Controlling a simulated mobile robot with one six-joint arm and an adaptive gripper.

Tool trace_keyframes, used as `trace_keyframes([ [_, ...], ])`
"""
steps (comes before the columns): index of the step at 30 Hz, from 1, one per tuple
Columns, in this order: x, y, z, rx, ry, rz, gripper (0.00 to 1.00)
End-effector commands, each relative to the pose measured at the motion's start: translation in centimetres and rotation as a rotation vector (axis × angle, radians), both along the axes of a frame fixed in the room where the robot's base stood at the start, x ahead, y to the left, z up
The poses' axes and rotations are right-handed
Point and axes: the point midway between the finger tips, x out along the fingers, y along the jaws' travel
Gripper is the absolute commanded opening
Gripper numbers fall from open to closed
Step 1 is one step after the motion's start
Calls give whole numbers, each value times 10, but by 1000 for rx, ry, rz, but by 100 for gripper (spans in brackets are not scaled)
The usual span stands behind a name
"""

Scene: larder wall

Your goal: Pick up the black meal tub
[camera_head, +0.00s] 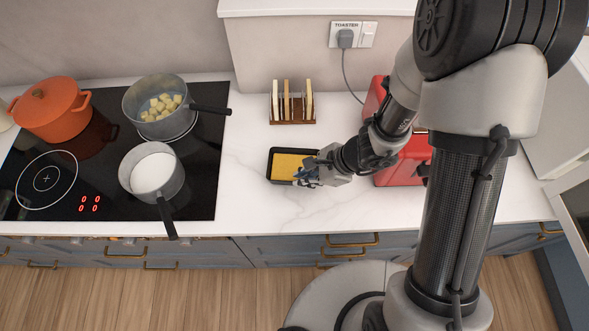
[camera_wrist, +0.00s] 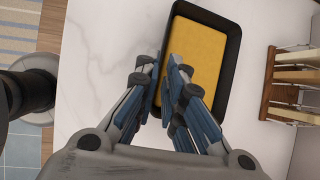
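The black meal tub (camera_head: 270,166) is a shallow rectangular tray with yellow food in it. It stands on the white counter right of the hob. In the wrist view the tub (camera_wrist: 234,45) lies ahead, its long side running up the picture. My gripper (camera_head: 308,172) is at the tub's right end in the head view, low over it, and hides part of that end. In the wrist view my gripper's fingertips (camera_wrist: 163,68) stand partly apart with a narrow gap, around the tub's left wall. I see no firm contact with the wall.
A toast rack (camera_head: 292,105) stands behind the tub and a red toaster (camera_head: 405,160) right of it, close to my arm. On the hob at left stand an orange pot (camera_head: 50,108) and two grey pans. A pan handle (camera_head: 166,215) sticks out over the front edge. Counter left of the tub is clear.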

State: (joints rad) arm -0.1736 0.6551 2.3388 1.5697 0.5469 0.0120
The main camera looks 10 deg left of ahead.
Motion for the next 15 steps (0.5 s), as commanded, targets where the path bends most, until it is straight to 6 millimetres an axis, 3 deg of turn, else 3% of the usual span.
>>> trace_keyframes([
  [7,-1,21,-32,-1,2,2,9],
  [15,1,25,-36,-1,0,0,9],
])
